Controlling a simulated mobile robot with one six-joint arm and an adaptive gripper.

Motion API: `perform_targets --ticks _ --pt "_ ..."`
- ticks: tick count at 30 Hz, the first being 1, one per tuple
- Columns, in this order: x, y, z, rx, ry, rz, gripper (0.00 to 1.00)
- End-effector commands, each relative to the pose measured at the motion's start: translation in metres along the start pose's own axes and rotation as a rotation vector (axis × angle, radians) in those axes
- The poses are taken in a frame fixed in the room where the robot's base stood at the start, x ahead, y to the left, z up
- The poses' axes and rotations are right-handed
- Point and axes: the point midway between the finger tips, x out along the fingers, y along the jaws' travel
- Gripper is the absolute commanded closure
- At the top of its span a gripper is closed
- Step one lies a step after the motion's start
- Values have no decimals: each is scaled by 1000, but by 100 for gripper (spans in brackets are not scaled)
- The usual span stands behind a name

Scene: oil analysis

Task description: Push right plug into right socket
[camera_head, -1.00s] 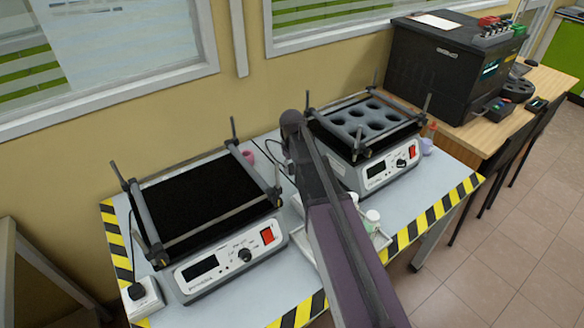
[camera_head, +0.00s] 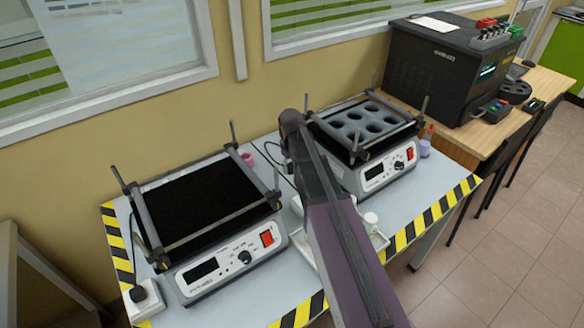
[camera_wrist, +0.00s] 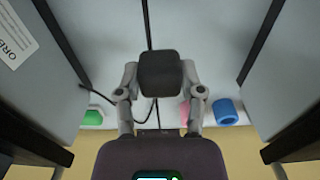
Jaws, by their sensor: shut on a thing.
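In the wrist view, my gripper (camera_wrist: 159,88) has its two fingers closed on a dark, rounded block, which looks like the right plug (camera_wrist: 159,66). A thin black cable (camera_wrist: 154,112) hangs below it. In the head view, my arm covers the gripper, the held plug and the middle of the table. The right socket cannot be made out in either view, so I cannot tell whether the plug touches it. A white socket with a black plug in it (camera_head: 146,301) sits at the table's front left corner.
A left shaker (camera_head: 225,255) and a right shaker with a holed tray (camera_head: 385,172) flank my arm on the grey table (camera_head: 290,262). In the wrist view, grey housings rise on both sides. A blue ring (camera_wrist: 225,112) and a green item (camera_wrist: 93,117) lie near the wall.

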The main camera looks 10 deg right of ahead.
Motion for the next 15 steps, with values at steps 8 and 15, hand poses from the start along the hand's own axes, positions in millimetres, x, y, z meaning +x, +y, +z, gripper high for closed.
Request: perform_targets --ticks 8,15 --pt "-11 0 0 0 0 0 92" --pt "-39 0 0 0 0 0 92"
